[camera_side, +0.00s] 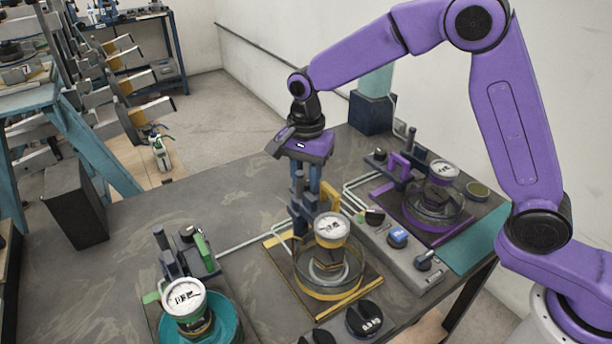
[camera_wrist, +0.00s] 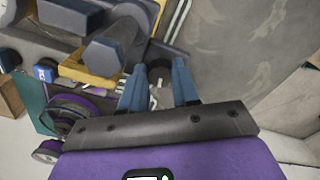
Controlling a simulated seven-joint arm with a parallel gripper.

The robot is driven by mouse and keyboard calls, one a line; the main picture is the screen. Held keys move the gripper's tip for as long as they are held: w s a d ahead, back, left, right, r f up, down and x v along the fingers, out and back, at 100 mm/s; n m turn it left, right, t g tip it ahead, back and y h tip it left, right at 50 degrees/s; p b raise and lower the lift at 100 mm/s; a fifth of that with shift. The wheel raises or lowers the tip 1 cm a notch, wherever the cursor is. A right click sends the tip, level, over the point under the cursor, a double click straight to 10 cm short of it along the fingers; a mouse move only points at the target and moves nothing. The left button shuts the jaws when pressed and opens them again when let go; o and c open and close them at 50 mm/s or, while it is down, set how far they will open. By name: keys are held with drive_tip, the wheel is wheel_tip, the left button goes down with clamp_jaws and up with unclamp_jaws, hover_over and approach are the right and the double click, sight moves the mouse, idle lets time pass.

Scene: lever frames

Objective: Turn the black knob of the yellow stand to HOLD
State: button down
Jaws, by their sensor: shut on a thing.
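The yellow stand (camera_side: 347,302) is in the middle of the table in the side view. It carries a white dial, a glass bowl, dark posts and a yellow lever (camera_side: 331,195). My gripper (camera_side: 304,216) points down at the back left of this stand. In the wrist view its blue fingers (camera_wrist: 157,92) stand on either side of a small dark piece, which looks like the black knob (camera_wrist: 154,103). The fingers hide the knob in the side view. Its pointer and the HOLD mark are not readable.
A green stand (camera_side: 198,255) is at the front left and a purple stand (camera_side: 425,232) at the back right, each with posts and a dial. A grey box with several knobs (camera_side: 405,262) lies between the yellow and purple stands. The table's left part is clear.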

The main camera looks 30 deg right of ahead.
sight(306, 182)
idle(0.3)
drive_tip(key=c, duration=1.1)
unclamp_jaws()
wheel_tip(306, 182, up, 18)
drive_tip(key=shift+f, duration=0.25)
drive_tip(key=s+d+f+n, duration=0.4)
drive_tip(key=s+n, duration=0.4)
drive_tip(key=s, duration=0.2)
drive_tip(key=s+d+f+n, duration=0.5)
drive_tip(key=s+d+n, duration=0.2)
drive_tip(key=s, duration=0.4)
drive_tip(key=s+d+f+n, duration=0.4)
drive_tip(key=s+d+n, duration=0.1)
drive_tip(key=s+n, duration=0.4)
drive_tip(key=shift+s+d+f, duration=0.15)
drive_tip(key=shift+s+d, duration=0.2)
drive_tip(key=shift+s, duration=0.6)
